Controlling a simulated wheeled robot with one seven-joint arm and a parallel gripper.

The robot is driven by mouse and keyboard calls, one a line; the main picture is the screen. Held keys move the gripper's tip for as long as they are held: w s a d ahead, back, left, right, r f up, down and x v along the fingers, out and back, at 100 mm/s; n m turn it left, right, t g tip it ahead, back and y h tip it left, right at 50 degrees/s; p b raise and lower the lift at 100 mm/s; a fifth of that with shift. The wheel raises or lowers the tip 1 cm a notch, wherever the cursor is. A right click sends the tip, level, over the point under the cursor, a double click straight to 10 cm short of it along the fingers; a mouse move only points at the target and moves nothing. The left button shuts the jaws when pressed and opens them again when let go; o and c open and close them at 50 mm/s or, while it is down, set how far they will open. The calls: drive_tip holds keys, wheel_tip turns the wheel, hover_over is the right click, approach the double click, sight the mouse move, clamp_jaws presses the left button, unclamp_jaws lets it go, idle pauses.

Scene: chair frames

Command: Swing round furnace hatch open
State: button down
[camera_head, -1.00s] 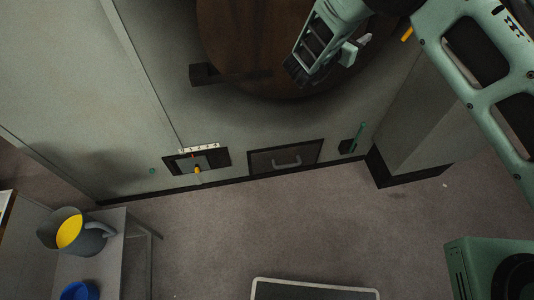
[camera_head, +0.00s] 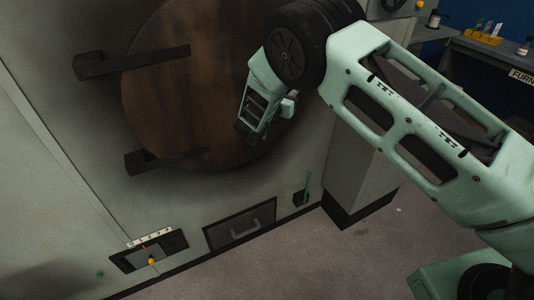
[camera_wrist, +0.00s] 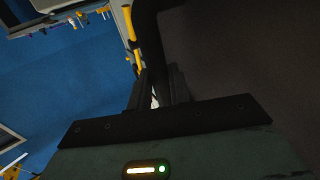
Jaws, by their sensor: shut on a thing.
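The round furnace hatch (camera_head: 165,95) is a brown disc on the grey furnace front, in the head view. Two black hinge straps, an upper one (camera_head: 130,62) and a lower one (camera_head: 165,160), cross its left side. My gripper (camera_head: 243,132) is in front of the hatch's right part. In the wrist view my gripper (camera_wrist: 157,95) is shut on a dark bar (camera_wrist: 150,40), apparently the hatch handle. The hatch's dark face (camera_wrist: 240,60) fills the right of that view. My arm hides part of the hatch's upper right, and I cannot tell whether it stands ajar.
A panel with a yellow-tipped lever (camera_head: 152,261), a drawer with a handle (camera_head: 240,226) and a green lever (camera_head: 308,188) are low on the furnace front. A grey pillar (camera_head: 355,165) stands at the right. A bench (camera_head: 480,55) with small items is behind. Some floor is clear below.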

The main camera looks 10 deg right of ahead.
drive_tip(key=s+p, duration=0.2)
drive_tip(key=s, duration=1)
drive_tip(key=shift+s, duration=0.15)
drive_tip(key=shift+r, duration=0.1)
drive_tip(key=s+a+p, duration=0.1)
drive_tip(key=s+a, duration=0.1)
drive_tip(key=s, duration=1)
drive_tip(key=shift+s, duration=0.15)
drive_tip(key=shift+a, duration=0.1)
idle(0.3)
drive_tip(key=s+a, duration=0.5)
drive_tip(key=s, duration=0.6)
drive_tip(key=shift+s, duration=0.2)
idle(0.3)
drive_tip(key=shift+s, duration=0.1)
drive_tip(key=v, duration=1.2)
drive_tip(key=shift+s, duration=0.25)
